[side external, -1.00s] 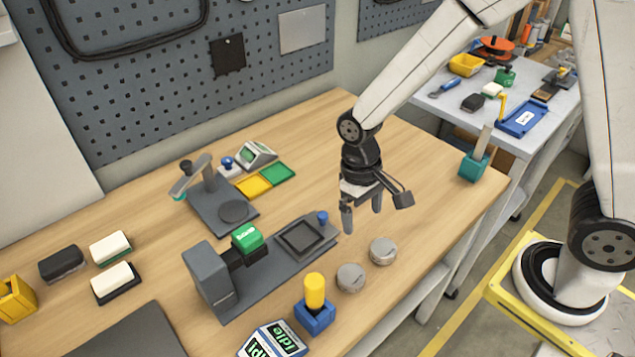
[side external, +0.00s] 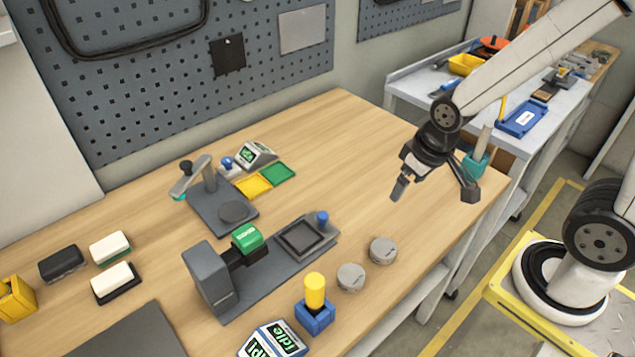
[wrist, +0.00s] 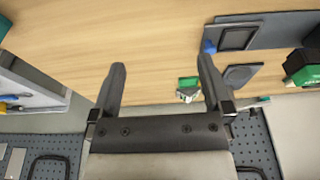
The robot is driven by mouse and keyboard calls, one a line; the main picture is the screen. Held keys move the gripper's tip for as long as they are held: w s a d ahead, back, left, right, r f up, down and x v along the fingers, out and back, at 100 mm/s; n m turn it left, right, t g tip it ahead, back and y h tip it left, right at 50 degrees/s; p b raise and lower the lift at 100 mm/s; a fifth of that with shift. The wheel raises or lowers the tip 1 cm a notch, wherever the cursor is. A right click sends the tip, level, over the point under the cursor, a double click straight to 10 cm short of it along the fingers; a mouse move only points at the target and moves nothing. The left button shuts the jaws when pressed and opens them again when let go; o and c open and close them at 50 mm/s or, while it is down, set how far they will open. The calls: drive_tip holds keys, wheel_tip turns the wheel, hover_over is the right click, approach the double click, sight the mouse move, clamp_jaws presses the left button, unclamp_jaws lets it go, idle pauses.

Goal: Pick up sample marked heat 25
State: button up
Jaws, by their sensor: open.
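Two round grey metal samples lie on the wooden table in the side view. One sample (side external: 351,277) is beside the yellow-topped blue block, and the other sample (side external: 383,250) is a little farther right and back. Their markings are too small to read, so I cannot tell which is heat 25. My gripper (side external: 400,188) is above the right part of the table, tilted, away from both samples. In the wrist view my gripper (wrist: 160,82) is open with nothing between its fingers. No sample shows in the wrist view.
A grey machine with a green block (side external: 247,239) and a square recessed plate (side external: 304,238) stands left of the samples. A blue holder with a yellow cylinder (side external: 315,292) is close by. A teal holder (side external: 476,164) stands at the right table edge. The table's back right is clear.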

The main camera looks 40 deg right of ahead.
drive_tip(key=shift+a, duration=0.1)
idle(0.7)
drive_tip(key=m+g, duration=0.2)
drive_tip(key=m, duration=0.4)
hover_over(351, 275)
drive_tip(key=f, duration=0.6)
drive_tip(key=shift+w+d, duration=0.15)
drive_tip(key=shift+d, duration=0.25)
drive_tip(key=shift+a+f+g, duration=0.25)
drive_tip(key=shift+a+g, duration=0.05)
drive_tip(key=shift+a, duration=0.1)
drive_tip(key=shift+f, duration=0.15)
drive_tip(key=shift+f, duration=1.15)
drive_tip(key=shift+s+f, duration=0.2)
drive_tip(key=shift+f, duration=2.4)
